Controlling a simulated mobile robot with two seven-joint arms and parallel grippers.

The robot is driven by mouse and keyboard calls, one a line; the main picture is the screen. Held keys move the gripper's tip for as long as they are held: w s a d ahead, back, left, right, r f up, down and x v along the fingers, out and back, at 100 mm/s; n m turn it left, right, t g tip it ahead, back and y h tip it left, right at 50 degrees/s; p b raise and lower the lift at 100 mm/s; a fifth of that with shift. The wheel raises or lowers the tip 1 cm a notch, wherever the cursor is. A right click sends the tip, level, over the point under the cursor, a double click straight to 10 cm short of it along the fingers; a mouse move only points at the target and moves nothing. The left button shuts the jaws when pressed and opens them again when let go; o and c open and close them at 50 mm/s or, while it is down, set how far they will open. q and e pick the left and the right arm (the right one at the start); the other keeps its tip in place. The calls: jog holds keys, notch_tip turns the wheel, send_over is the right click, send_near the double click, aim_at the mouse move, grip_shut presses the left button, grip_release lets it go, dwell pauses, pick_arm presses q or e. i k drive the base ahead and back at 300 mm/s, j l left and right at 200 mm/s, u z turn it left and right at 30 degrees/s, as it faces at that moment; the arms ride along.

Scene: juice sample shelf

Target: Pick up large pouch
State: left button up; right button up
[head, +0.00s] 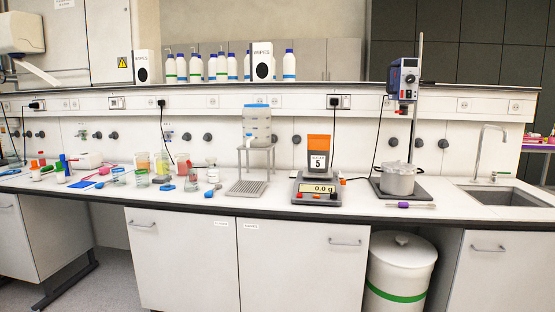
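A pouch (319,143) with an orange upper part and a white label marked 5 stands upright at the middle right of the bench in the head view. It is at the balance (316,190), whose display reads 0.0 g; whether it rests on the pan or stands behind it I cannot tell. I see no other pouch clearly, so I cannot compare sizes. Neither of my grippers is in view.
A dispenser tank (256,122) on a stand is left of the balance. A stirrer with a metal pot (398,179) is to its right, then a sink (507,196). Beakers and small coloured items crowd the left bench.

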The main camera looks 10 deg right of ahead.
aim_at(318, 145)
jog(key=i+l+u, duration=0.25)
jog(key=l, duration=0.2)
jog(key=l+u, duration=0.25)
jog(key=l, duration=0.15)
jog(key=i+l+u, duration=0.1)
jog(key=l, duration=0.5)
jog(key=i+l+u, duration=0.1)
jog(key=l, duration=0.55)
jog(key=l+u, duration=0.1)
jog(key=l, duration=0.5)
jog(key=i, duration=0.05)
